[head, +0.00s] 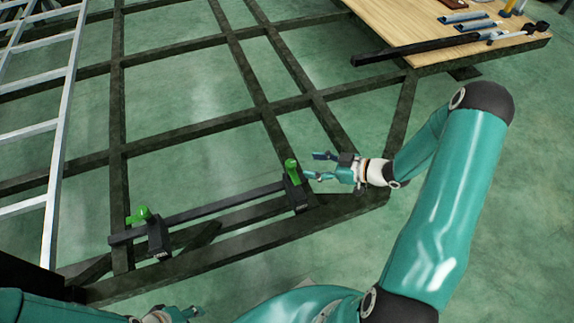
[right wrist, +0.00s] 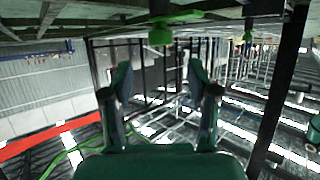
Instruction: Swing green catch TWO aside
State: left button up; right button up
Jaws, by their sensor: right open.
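Two green catches sit on black brackets along a dark bar of the chassis in the head view: one at left (head: 139,215) and one at right (head: 291,168). I cannot read which is numbered two. My right gripper (head: 314,166) is open and empty just right of the right catch, fingers pointing at it, with a small gap. In the right wrist view a green catch (right wrist: 160,35) shows above and between the open fingers (right wrist: 160,78). My left gripper (head: 172,315) shows only partly at the bottom edge; its jaws are unclear.
The dark bar (head: 222,203) runs between the two brackets. Dark chassis beams (head: 190,135) form a grid over the green floor. A silver ladder (head: 62,120) lies at left. A wooden board (head: 420,25) with tools is at upper right.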

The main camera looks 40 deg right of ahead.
aim_at(292, 162)
jog(key=b+x, duration=0.1)
jog(key=x, duration=0.7)
jog(key=shift+w+a+f, duration=0.15)
jog(key=shift+w, duration=0.1)
